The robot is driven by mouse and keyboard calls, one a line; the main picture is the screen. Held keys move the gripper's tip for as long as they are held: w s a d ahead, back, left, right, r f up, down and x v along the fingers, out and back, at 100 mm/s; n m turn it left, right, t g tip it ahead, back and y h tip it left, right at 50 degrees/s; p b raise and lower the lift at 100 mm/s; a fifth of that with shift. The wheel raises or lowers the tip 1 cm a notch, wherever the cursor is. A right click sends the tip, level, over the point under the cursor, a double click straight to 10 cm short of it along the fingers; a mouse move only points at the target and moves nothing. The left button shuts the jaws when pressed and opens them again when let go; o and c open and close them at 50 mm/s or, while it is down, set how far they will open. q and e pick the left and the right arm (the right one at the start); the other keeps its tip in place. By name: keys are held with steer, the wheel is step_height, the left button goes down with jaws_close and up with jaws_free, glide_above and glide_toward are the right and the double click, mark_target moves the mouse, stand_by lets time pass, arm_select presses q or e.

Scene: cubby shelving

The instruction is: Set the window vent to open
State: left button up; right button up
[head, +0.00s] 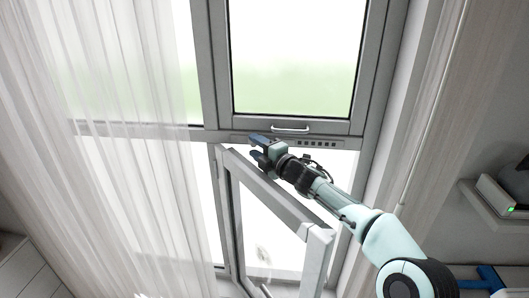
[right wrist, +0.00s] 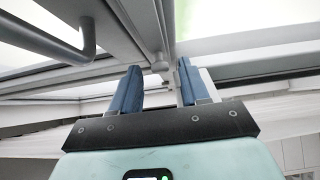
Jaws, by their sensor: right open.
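The window vent (head: 317,143) is a narrow grey strip with a row of small dark slots on the crossbar below the upper window pane. My right gripper (head: 254,148) is just below the strip's left part, fingers pointing left. In the right wrist view its two blue fingers (right wrist: 159,68) are apart. A small pale piece (right wrist: 151,80) shows between them against the frame; I cannot tell whether it belongs to the vent. The gripper hides part of the crossbar, and I cannot make out the vent's setting. My left gripper is not in view.
A lower window sash (head: 281,205) stands swung open under my right arm. A pale bar handle (head: 290,129) is just above the vent; a grey bar handle (right wrist: 45,33) shows close by in the wrist view. Sheer curtains (head: 130,190) hang left. A wall shelf (head: 492,203) is at right.

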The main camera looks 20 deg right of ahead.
steer(key=shift+s+d+f, duration=0.1)
steer(key=shift+s+d, duration=0.05)
steer(key=shift+s, duration=0.3)
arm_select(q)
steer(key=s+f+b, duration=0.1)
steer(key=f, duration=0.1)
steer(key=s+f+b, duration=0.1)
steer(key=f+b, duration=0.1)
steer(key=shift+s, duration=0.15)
arm_select(e)
steer(key=v, duration=1.2)
steer(key=shift+s, duration=0.1)
